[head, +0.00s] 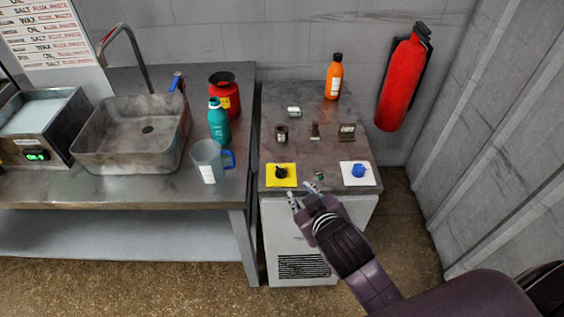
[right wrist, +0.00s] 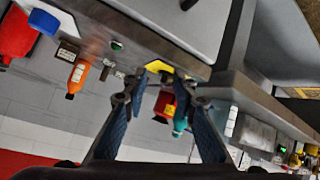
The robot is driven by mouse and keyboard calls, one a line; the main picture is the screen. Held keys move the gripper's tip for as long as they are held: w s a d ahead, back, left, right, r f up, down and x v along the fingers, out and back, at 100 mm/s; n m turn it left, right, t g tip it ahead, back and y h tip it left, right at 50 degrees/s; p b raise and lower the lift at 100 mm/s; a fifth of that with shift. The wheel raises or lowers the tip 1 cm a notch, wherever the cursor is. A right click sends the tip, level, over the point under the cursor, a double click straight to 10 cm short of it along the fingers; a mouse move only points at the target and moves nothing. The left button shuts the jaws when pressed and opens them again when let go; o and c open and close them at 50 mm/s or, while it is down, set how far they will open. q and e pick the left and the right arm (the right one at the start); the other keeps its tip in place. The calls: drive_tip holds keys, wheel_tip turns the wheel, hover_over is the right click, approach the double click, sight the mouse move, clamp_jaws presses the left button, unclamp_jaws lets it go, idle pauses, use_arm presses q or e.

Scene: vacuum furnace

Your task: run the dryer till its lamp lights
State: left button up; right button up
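A low unit (head: 318,222) with a vent grille (head: 303,266) stands right of the sink bench; I cannot tell for certain that it is the dryer. Its top carries a black knob (head: 281,173) on a yellow plate (head: 272,183), a small green part (head: 320,176), and a blue knob (head: 359,171) on a white plate (head: 347,181). I cannot tell whether the green part is a lit lamp. My right gripper (head: 302,192) is open and empty at the front edge, near the yellow plate. The right wrist view shows its spread fingers (right wrist: 162,86). My left gripper is not in view.
An orange bottle (head: 334,78) and several small items stand at the back of the unit. A fire extinguisher (head: 401,80) hangs on the wall. Left are a mug (head: 207,165), teal bottle (head: 218,124), red container (head: 225,92), sink (head: 130,165) and a box with green display (head: 37,155).

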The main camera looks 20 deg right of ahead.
drive_tip(key=w+a+r+n+t+y, duration=0.35)
drive_tip(key=w+a+r, duration=0.25)
drive_tip(key=r, duration=0.4)
drive_tip(key=w+a+r+n+t+y, duration=0.3)
drive_tip(key=w+a+r+n+t, duration=0.25)
drive_tip(key=r, duration=0.55)
drive_tip(key=s+a+r+n+g+y, duration=0.25)
drive_tip(key=a+n+g+y, duration=0.25)
drive_tip(key=a+n+y, duration=0.25)
drive_tip(key=s+a+r+n+g+y, duration=0.2)
drive_tip(key=a+r+n+g+y, duration=0.2)
drive_tip(key=a+n+y, duration=0.35)
drive_tip(key=n+g+h, duration=1.1)
drive_tip(key=h, duration=1)
hover_over(282, 170)
wheel_tip(282, 170, down, 21)
drive_tip(key=shift+r, duration=0.15)
drive_tip(key=shift+d+f, duration=0.1)
drive_tip(key=shift+f, duration=0.15)
wheel_tip(282, 170, down, 7)
drive_tip(key=shift+p, duration=1.2)
